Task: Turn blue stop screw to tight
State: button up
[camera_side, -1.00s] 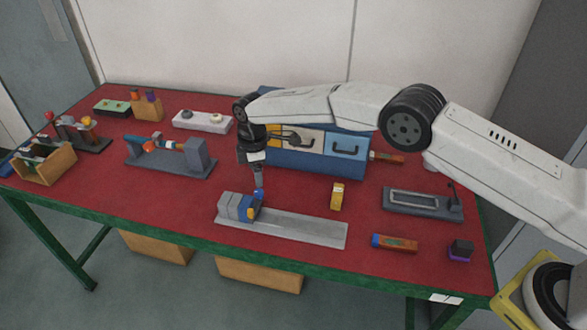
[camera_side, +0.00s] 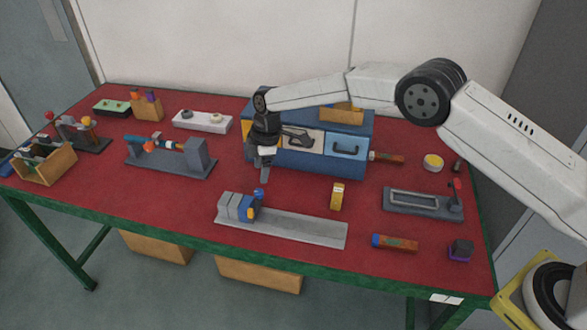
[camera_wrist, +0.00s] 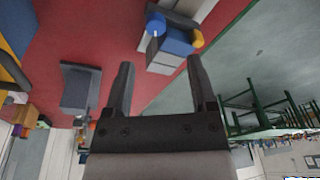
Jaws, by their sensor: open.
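The block sits at the left end of a long grey rail (camera_side: 300,229). In the wrist view the screw (camera_wrist: 155,22) shows a pale line on its face, with the blue block (camera_wrist: 177,40) beside it and a yellow part (camera_wrist: 198,39) on the block. My gripper (camera_side: 265,172) is above and behind the screw, apart from it. In the wrist view my gripper (camera_wrist: 160,62) is open, with nothing between its fingers.
A blue drawer cabinet (camera_side: 320,160) stands behind my gripper. A grey fixture (camera_side: 172,165) is to the left. A yellow block (camera_side: 337,196) lies right of the screw, behind the rail. Red table is clear left of the rail.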

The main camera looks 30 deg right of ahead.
aim_at(261, 191)
jog(key=d+y, duration=0.1)
jog(key=d+t+y, duration=0.1)
jog(key=shift+s+d, duration=0.3)
jog(key=shift+d, duration=0.1)
jog(key=shift+x, duration=3.85)
grip_shut()
